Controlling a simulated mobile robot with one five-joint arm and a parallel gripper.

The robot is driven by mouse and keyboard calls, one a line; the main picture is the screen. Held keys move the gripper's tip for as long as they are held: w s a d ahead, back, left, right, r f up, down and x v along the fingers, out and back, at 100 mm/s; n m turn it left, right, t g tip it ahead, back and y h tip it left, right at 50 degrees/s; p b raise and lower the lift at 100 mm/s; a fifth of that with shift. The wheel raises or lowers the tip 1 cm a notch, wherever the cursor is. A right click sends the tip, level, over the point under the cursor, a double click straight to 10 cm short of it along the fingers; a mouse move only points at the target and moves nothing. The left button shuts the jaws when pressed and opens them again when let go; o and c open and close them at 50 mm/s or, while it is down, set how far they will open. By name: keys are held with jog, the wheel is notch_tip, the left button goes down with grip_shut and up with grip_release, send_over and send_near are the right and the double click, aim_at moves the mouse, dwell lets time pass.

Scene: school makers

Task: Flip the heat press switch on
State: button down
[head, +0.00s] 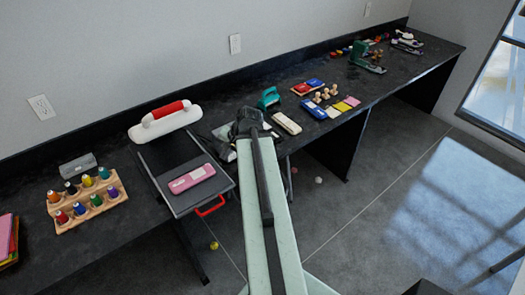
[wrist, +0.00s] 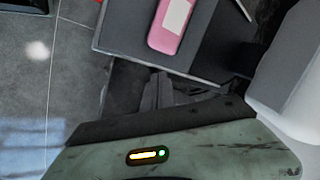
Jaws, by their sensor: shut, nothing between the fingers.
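The heat press has a white upper part (head: 160,126) with a red handle, and a flat dark grey plate (head: 160,157) in front of it. A pink case with a pale label (head: 192,178) lies on the plate. My gripper (head: 238,133) is just right of the press, above the bench. In the wrist view its dark fingers (wrist: 158,94) are shut and empty, beside the plate's edge (wrist: 150,62). A large white body, apparently the press's upper part (wrist: 290,75), fills the right side there. I cannot make out the switch in either view.
A teal tool (head: 268,98) and a cream device (head: 286,122) are right of my gripper. Stamps and ink pads (head: 315,111) lie farther right. The floor in front (head: 350,220) is mostly clear.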

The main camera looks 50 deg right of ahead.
jog(key=s+d+m+t+h+b, duration=0.1)
jog(key=s+d+m, duration=0.2)
jog(key=s+d, duration=0.3)
jog(key=s+d+m+t+h+b, duration=0.1)
jog(key=s+d+m, duration=0.3)
jog(key=d, duration=0.7)
jog(key=s+h, duration=0.1)
jog(key=s, duration=0.1)
jog(key=shift+s+d+t, duration=0.3)
jog(key=shift+s, duration=0.1)
jog(key=shift+f, duration=0.1)
